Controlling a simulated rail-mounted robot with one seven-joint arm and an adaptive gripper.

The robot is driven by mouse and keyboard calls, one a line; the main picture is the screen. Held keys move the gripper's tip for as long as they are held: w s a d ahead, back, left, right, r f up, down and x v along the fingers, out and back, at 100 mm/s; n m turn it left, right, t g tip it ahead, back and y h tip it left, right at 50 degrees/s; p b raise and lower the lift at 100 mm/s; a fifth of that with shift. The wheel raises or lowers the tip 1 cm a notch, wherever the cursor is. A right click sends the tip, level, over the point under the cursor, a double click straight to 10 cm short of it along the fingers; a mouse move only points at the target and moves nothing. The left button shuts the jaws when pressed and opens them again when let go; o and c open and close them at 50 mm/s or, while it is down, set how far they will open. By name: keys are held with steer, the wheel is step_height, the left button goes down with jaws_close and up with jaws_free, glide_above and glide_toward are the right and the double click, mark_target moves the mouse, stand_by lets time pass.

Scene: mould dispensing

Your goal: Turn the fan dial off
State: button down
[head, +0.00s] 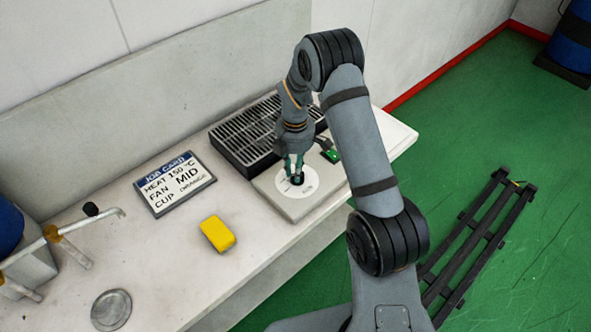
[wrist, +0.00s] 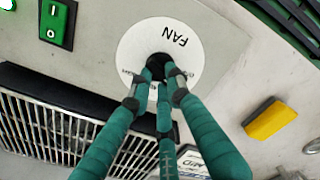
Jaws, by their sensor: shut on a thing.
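In the head view the white plate (head: 311,186) lies on top of a light grey box (head: 300,208) on the bench. My gripper (head: 297,178) points down over the plate with its green fingers closed around the knob. In the wrist view the fingers (wrist: 158,88) hold the knob and hide part of it and part of the plate's markings. Which setting the dial points to cannot be told.
A green switch (wrist: 55,22) marked I and O sits on the same box. A black grille unit (head: 228,150) stands behind it. A job card (head: 175,183) reading FAN MID, a yellow block (head: 217,234) and a metal disc (head: 111,309) are on the bench to the left.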

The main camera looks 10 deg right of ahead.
steer(key=n, duration=0.6)
steer(key=shift+s, duration=0.15)
steer(key=shift+a+n, duration=0.1)
steer(key=shift+n, duration=0.2)
steer(key=c, duration=1.7)
jaws_free()
steer(key=shift+o, duration=0.3)
steer(key=shift+r, duration=0.1)
step_height(320, 180, up, 12)
